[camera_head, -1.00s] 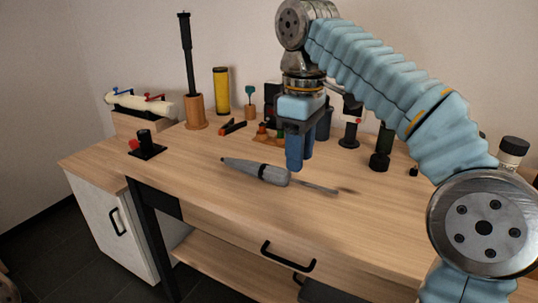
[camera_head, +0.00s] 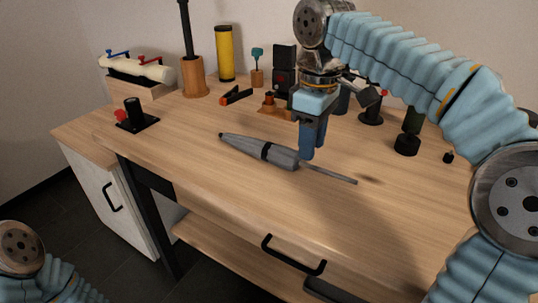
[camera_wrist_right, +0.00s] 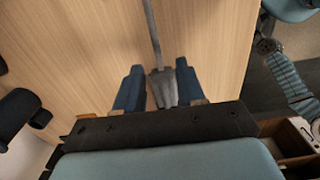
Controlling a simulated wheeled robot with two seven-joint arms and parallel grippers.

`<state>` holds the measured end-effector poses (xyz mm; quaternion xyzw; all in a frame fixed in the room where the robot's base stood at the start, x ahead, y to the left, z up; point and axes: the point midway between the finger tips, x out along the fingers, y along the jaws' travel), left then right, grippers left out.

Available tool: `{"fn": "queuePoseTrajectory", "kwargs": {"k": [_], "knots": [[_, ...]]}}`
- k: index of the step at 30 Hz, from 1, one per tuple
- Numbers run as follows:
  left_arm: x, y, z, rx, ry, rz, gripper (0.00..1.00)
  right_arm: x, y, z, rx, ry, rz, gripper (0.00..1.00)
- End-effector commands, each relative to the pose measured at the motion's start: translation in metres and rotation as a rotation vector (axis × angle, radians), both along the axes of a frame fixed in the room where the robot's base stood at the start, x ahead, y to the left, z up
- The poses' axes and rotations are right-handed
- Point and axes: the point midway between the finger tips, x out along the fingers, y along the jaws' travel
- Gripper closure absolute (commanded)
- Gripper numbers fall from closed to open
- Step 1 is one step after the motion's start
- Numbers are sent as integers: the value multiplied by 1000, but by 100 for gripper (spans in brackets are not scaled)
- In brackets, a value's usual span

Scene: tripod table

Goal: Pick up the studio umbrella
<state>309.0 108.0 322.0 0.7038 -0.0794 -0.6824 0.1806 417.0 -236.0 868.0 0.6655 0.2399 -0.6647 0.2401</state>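The studio umbrella (camera_head: 265,150) is grey, folded, with a dark strap around it. It lies flat on the wooden table, its thin metal shaft pointing right in the head view. My right gripper (camera_head: 309,155) points down at the umbrella's shaft end, where the canopy meets the shaft. In the right wrist view, the blue fingers of this gripper (camera_wrist_right: 159,75) are apart, one on each side of the umbrella's end (camera_wrist_right: 163,88). Whether they touch it or how low they reach is unclear. My left gripper is out of view; only part of my left arm shows at lower left.
The wooden table (camera_head: 200,155) is clear in front of the umbrella. A black clamp base (camera_head: 137,118) sits at left.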

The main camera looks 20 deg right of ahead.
Motion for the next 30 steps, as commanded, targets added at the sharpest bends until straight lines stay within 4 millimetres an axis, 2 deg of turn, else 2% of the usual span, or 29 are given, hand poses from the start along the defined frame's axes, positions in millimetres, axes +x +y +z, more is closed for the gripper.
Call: {"fn": "queuePoseTrajectory", "kwargs": {"k": [9, 17, 19, 25, 30], "knots": [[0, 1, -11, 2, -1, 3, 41, 3, -2, -47, 0, 4, 0, 61], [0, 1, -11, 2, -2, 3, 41, 3, -2, -51, 0, 1, 0, 61], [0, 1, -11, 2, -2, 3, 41, 3, -2, -51, 0, 1, 0, 67], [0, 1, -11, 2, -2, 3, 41, 3, -2, -51, 0, 1, 0, 98], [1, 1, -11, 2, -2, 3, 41, 3, -2, -50, 0, 1, 0, 100]]}}
